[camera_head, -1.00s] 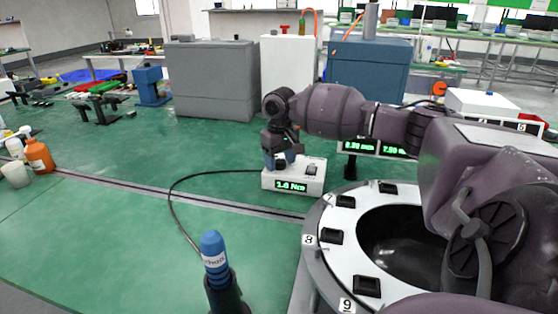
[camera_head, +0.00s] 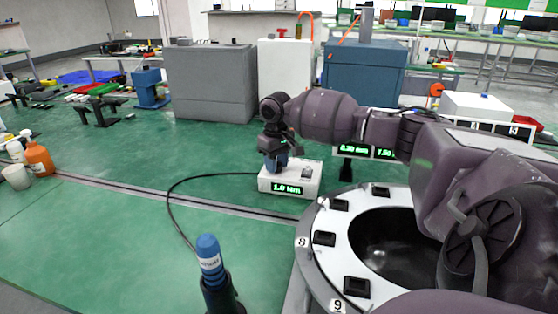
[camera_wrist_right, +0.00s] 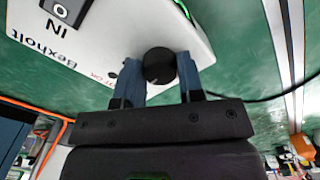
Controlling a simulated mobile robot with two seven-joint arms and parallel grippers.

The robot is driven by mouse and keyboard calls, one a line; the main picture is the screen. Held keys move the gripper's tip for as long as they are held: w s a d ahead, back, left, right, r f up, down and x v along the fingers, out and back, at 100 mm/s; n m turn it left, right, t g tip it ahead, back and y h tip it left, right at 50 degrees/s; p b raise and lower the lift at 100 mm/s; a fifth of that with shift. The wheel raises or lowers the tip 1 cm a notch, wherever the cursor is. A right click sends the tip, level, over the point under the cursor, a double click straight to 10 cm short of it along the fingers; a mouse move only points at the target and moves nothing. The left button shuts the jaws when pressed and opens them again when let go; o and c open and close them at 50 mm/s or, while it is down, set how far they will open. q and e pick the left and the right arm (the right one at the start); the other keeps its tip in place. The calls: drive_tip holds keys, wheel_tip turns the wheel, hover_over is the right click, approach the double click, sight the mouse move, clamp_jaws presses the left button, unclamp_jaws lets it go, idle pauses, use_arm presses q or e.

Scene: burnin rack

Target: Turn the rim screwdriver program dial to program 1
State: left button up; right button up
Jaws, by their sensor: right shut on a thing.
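The white controller box (camera_head: 310,182) stands on the green floor or bench surface, with a green lit display (camera_head: 287,189) that seems to read 1.0 Nm. A black cable runs from it toward the blue-topped screwdriver (camera_head: 208,252), upright in a dark holder (camera_head: 222,296). My right gripper (camera_head: 274,168) is over the left part of the box. In the right wrist view, its two blue fingers (camera_wrist_right: 159,78) are shut on the round black dial (camera_wrist_right: 159,63), one on each side. The box (camera_wrist_right: 110,30) shows "Bexholt" and "IN" upside down there. My left gripper is out of view.
A white ring-shaped rack (camera_head: 320,275) with black sockets and numbers stands at the lower right. Dark displays (camera_head: 368,152) with green digits are behind it. Orange and white bottles (camera_head: 38,158) stand at far left.

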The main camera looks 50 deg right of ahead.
drive_tip(key=n+p, duration=0.2)
drive_tip(key=n, duration=0.1)
drive_tip(key=shift+r, duration=0.35)
drive_tip(key=shift+f+n+p, duration=0.1)
drive_tip(key=shift+n+p, duration=0.5)
drive_tip(key=shift+n, duration=0.2)
drive_tip(key=shift+f+n+p, duration=0.1)
drive_tip(key=shift+n+p, duration=0.25)
drive_tip(key=shift+n, duration=0.45)
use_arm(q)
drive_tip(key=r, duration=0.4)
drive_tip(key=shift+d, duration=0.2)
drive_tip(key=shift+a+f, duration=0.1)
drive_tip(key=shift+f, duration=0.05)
use_arm(e)
drive_tip(key=shift+f+n, duration=0.1)
drive_tip(key=shift+n, duration=0.2)
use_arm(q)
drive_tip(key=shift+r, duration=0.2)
use_arm(e)
drive_tip(key=o, duration=0.9)
